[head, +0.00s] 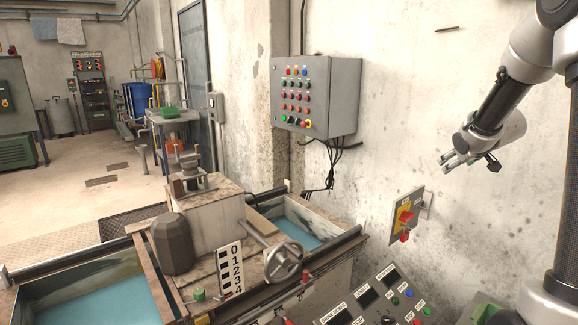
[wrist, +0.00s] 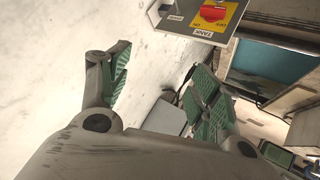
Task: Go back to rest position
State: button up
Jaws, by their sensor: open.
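My gripper (head: 447,162) is at the right of the head view, held in the air in front of the concrete wall, above and to the right of a red-and-yellow switch. In the wrist view my gripper (wrist: 160,85) has its two green-padded fingers spread wide apart with nothing between them. The rotary switch (head: 405,218) has a red knob on a yellow plate and is fixed to the wall. The switch also shows at the top of the wrist view (wrist: 213,13), labelled "TANK", beyond the fingertips and apart from them.
A grey control box (head: 318,97) with coloured buttons hangs on the wall. A console (head: 375,297) with displays stands below the switch. A handwheel (head: 284,262) and a 0-to-4 scale (head: 230,269) sit by the blue-water tanks. Open floor lies at the far left.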

jog(key=s+a+r+m+g, duration=0.1)
jog(key=s+a+r, duration=0.15)
jog(key=s, duration=0.45)
jog(key=s+a+r+g, duration=0.1)
jog(key=s+a+r, duration=0.15)
jog(key=s, duration=0.45)
jog(key=s+a+r+m+g, duration=0.1)
jog(key=s+a+r, duration=0.15)
jog(key=s, duration=0.45)
jog(key=s+a+f+g+y, duration=0.1)
jog(key=s+a, duration=0.3)
jog(key=s, duration=0.5)
jog(key=s+a+f+g+y, duration=0.1)
jog(key=s+a+f+g, duration=0.1)
jog(key=s, duration=0.7)
jog(key=shift+s+a+f+m, duration=0.15)
jog(key=shift+a+f+m, duration=0.15)
jog(key=shift+a+f, duration=0.6)
jog(key=shift+a+r, duration=0.15)
jog(key=shift+r, duration=0.1)
